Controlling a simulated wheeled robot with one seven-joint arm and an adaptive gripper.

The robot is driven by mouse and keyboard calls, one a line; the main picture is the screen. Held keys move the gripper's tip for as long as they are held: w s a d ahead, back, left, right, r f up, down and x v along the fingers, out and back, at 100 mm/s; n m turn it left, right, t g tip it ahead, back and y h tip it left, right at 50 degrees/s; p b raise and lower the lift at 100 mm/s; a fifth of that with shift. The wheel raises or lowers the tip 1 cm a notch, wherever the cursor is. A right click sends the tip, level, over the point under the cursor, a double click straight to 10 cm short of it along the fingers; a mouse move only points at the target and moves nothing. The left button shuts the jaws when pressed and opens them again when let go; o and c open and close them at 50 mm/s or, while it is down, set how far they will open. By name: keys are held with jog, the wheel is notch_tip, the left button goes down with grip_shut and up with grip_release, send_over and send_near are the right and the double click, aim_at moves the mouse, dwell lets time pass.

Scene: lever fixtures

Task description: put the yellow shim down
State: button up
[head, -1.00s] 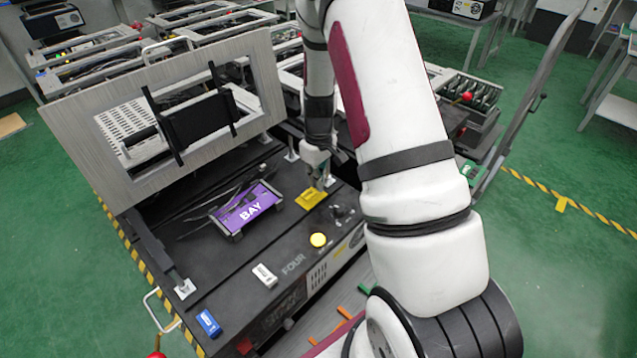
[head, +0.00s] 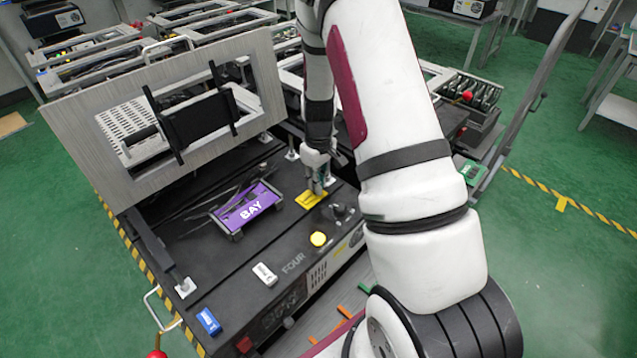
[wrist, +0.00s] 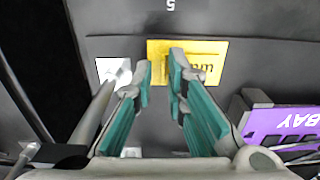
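The yellow shim (head: 311,199) is a flat plate lying on the dark top of the fixture, right of the purple BAY block. It also shows in the wrist view (wrist: 213,62), with dark lettering partly hidden behind a finger. My gripper (head: 319,190) points down at the shim. In the wrist view my gripper (wrist: 161,75) has its two teal-padded fingers apart, with a narrow empty gap between the tips. The right finger overlaps the shim in the picture, and the left tip is at its left edge. Whether the tips touch the shim cannot be told.
The purple BAY block (head: 248,207) sits left of the shim. A yellow round button (head: 318,239) and a dark knob (head: 340,211) are in front. A white tag (head: 264,274) and a blue block (head: 209,321) lie nearer the front-left. A framed upright panel (head: 262,75) stands behind.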

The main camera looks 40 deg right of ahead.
jog(key=s+a+r+t, duration=0.1)
jog(key=s+a+r, duration=0.15)
jog(key=r, duration=0.85)
jog(key=s+a+r, duration=0.1)
jog(key=a+r, duration=0.2)
jog(key=r, duration=0.8)
jog(key=s+a+r+t, duration=0.1)
jog(key=s+a+r, duration=0.2)
jog(key=s, duration=0.4)
jog(key=s+a+r+m+t, duration=0.1)
jog(key=s+a+r, duration=0.3)
jog(key=s, duration=0.2)
jog(key=s+a+r+m+t, duration=0.1)
jog(key=s+a+r, duration=0.2)
jog(key=s, duration=0.4)
jog(key=shift+s+a+r, duration=0.35)
jog(key=shift+a, duration=0.4)
